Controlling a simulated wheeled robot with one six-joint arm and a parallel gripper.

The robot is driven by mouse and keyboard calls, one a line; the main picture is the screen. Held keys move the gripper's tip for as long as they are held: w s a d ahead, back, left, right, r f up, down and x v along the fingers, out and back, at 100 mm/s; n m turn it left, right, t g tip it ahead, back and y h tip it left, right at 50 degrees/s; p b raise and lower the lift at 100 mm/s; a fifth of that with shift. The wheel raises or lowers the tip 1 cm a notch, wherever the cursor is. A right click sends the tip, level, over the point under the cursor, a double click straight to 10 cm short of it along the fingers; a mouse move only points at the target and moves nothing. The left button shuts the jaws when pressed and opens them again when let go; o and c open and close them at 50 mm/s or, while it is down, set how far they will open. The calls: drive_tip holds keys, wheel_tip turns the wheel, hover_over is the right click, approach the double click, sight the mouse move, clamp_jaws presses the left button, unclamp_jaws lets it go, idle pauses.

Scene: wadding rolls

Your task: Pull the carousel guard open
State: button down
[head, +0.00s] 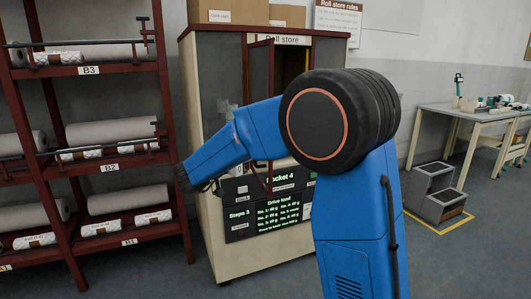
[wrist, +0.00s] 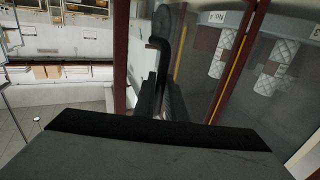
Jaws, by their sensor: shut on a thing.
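The roll store (head: 225,60) is a cream cabinet with dark red trim, in the middle of the head view. Its guard (head: 261,60) has a dark red frame and a see-through panel. It seems to stand at an angle to the front, with a dark gap and a yellow strip beside it. In the wrist view, my gripper (wrist: 166,98) is shut on the black guard handle (wrist: 159,44), whose bent upper end shows beyond the fingers. The guard's red frame (wrist: 121,55) is close by.
A red rack (head: 160,100) with several white rolls stands left of the cabinet. A display panel (head: 285,215) is on the cabinet's lower front. Grey steps (head: 437,190) and a workbench (head: 470,118) stand at the right. Floor shows between cabinet and steps.

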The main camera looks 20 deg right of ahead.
drive_tip(key=shift+w+a+r, duration=0.1)
drive_tip(key=shift+w+a, duration=0.15)
drive_tip(key=shift+a, duration=0.3)
drive_tip(key=shift+w+a, duration=0.2)
drive_tip(key=shift+a, duration=0.3)
drive_tip(key=c, duration=2.1)
unclamp_jaws()
drive_tip(key=shift+d, duration=0.1)
drive_tip(key=v, duration=1.7)
drive_tip(key=shift+s, duration=0.15)
